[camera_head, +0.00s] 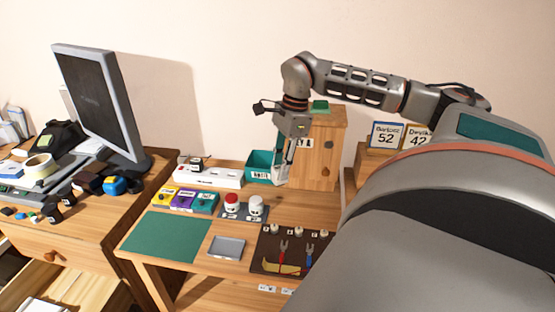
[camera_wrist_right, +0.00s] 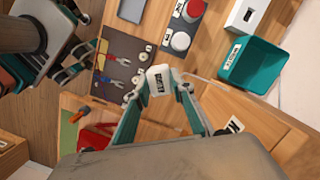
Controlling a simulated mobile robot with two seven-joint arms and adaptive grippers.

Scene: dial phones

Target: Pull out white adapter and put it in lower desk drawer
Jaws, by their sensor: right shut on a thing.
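The white adapter (camera_wrist_right: 161,80), with a dark label on its face, is between the fingertips of my right gripper (camera_wrist_right: 158,84) in the right wrist view. The gripper is shut on it. In the head view my right gripper (camera_head: 283,172) points down in front of the wooden cabinet, right of the white power strip (camera_head: 213,176), and the adapter seems clear of the strip. Dark plugs sit at the strip's left end. The desk at left has a shut upper drawer (camera_head: 62,258) with a round knob; an open drawer-like space (camera_head: 58,291) shows below it. My left gripper is not seen.
A teal bin (camera_head: 261,166) stands beside the gripper, left of the wooden cabinet (camera_head: 322,150). Red and white buttons (camera_head: 255,206), a grey tray (camera_head: 227,247) and a dark tool board (camera_head: 272,262) lie nearer. The green mat (camera_head: 166,236) is bare. A monitor (camera_head: 95,100) stands left.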

